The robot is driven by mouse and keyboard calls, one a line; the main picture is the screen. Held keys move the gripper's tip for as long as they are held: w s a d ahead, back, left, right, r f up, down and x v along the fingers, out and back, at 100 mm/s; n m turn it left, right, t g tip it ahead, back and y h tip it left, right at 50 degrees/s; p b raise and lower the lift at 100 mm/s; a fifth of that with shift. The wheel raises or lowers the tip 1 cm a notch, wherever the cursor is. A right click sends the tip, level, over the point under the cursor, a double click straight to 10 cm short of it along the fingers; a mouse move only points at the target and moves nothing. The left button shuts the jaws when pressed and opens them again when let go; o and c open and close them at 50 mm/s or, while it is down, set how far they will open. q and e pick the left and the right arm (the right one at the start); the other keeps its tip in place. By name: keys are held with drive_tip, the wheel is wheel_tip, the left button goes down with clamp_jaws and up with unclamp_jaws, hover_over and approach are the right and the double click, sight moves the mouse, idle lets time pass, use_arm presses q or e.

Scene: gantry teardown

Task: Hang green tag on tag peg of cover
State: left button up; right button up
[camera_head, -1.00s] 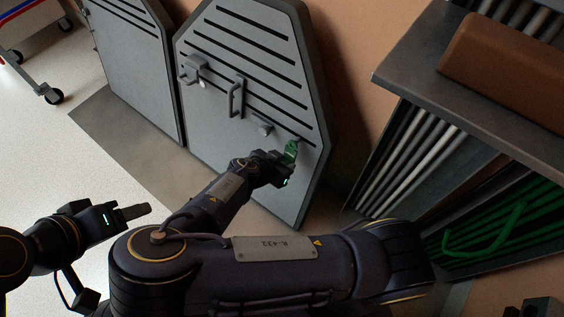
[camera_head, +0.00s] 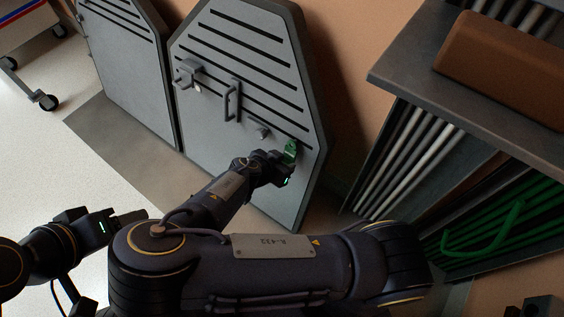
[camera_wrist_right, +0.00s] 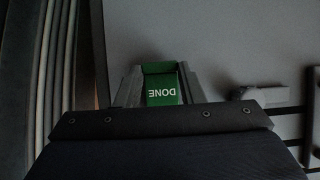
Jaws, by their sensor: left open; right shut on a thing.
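The cover (camera_head: 222,60) is a grey slotted panel leaning against the wall in the head view. It carries a handle (camera_head: 231,100), a latch (camera_head: 187,75) at its left and a small peg (camera_head: 262,132) near its lower right. My right gripper (camera_head: 285,164) is shut on the green tag (camera_head: 291,150), close in front of the cover and to the right of the peg. In the right wrist view the tag (camera_wrist_right: 163,85) reads "DONE" and sits between the fingers. Whether the tag touches the peg or cover cannot be told. My left gripper (camera_head: 130,217) is open and empty at the lower left.
A second slotted panel (camera_head: 124,75) leans at the left. A shelf rack (camera_head: 400,80) with a brown block (camera_head: 500,68), grey rods and green cables (camera_head: 485,235) stands at the right. A wheeled cart (camera_head: 30,70) is at the top left.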

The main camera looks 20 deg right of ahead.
drive_tip(key=shift+w+d+f, duration=0.15)
drive_tip(key=shift+w+d, duration=0.15)
drive_tip(key=shift+d, duration=0.05)
drive_tip(key=o, duration=1.1)
drive_tip(key=shift+o, duration=0.2)
drive_tip(key=a+f+p+v, duration=0.1)
drive_tip(key=p+v, duration=0.2)
drive_tip(key=v, duration=0.8)
drive_tip(key=shift+s+p, duration=0.35)
drive_tip(key=shift+s, duration=0.15)
drive_tip(key=shift+a+f, duration=0.1)
drive_tip(key=shift+a, duration=0.05)
